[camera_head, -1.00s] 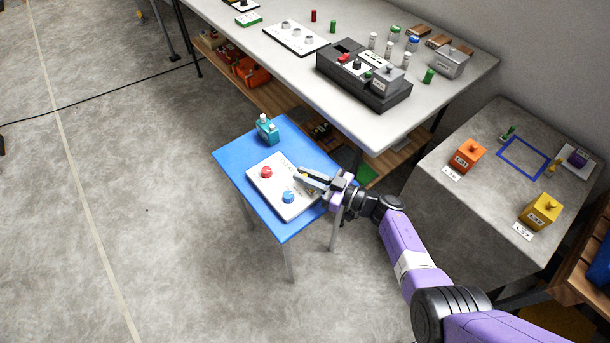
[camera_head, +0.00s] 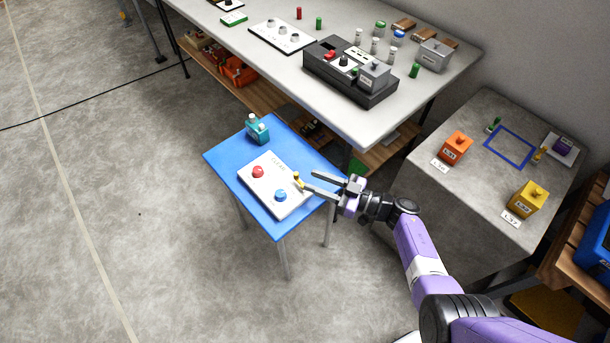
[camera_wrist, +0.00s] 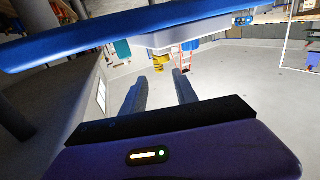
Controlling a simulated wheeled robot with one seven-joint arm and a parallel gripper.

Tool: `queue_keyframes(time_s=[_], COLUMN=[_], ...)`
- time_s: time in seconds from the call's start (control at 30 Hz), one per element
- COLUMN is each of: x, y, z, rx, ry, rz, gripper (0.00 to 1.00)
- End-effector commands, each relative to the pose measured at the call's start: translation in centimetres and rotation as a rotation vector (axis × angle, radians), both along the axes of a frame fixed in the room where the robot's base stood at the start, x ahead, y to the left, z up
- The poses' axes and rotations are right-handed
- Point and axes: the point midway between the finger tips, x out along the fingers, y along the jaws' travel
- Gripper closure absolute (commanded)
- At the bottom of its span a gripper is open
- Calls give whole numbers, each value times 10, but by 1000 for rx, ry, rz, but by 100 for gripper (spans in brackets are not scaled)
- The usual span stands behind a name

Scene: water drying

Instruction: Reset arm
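My gripper (camera_head: 324,184) is over the right side of the small blue table (camera_head: 226,158) in the head view. Its two fingers are spread apart with nothing between them. In the wrist view my gripper (camera_wrist: 160,90) also shows open and empty. A white panel (camera_head: 262,187) lies on the blue table, with a red knob (camera_head: 258,171), a blue knob (camera_head: 281,195) and a small yellow piece (camera_head: 298,181) near its right edge. The yellow piece (camera_wrist: 161,62) also shows beyond the fingertips in the wrist view. My arm reaches in from the lower right.
A teal bottle-like object (camera_head: 257,131) stands at the blue table's back corner. A long white workbench (camera_head: 290,72) with a black device (camera_head: 350,75) is behind. A grey block (camera_head: 470,190) at right bears an orange box (camera_head: 455,148) and a yellow box (camera_head: 528,199). Floor at left is clear.

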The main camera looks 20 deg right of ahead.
Motion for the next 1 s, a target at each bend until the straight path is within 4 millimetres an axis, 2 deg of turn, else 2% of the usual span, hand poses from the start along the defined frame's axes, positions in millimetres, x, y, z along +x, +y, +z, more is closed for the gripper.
queue_keyframes(time_s=[0.2,0.73,0.83,0.87,1.0], x=[-8,-8,-2,3,30], y=[-7,-7,-14,-20,-51], z=[0,0,-1,1,39], rx=[0,-9,-54,-73,-150], ry=[0,-8,-37,-58,-189], rz=[0,0,-36,-63,-199], gripper=[65,65,65,65,65])
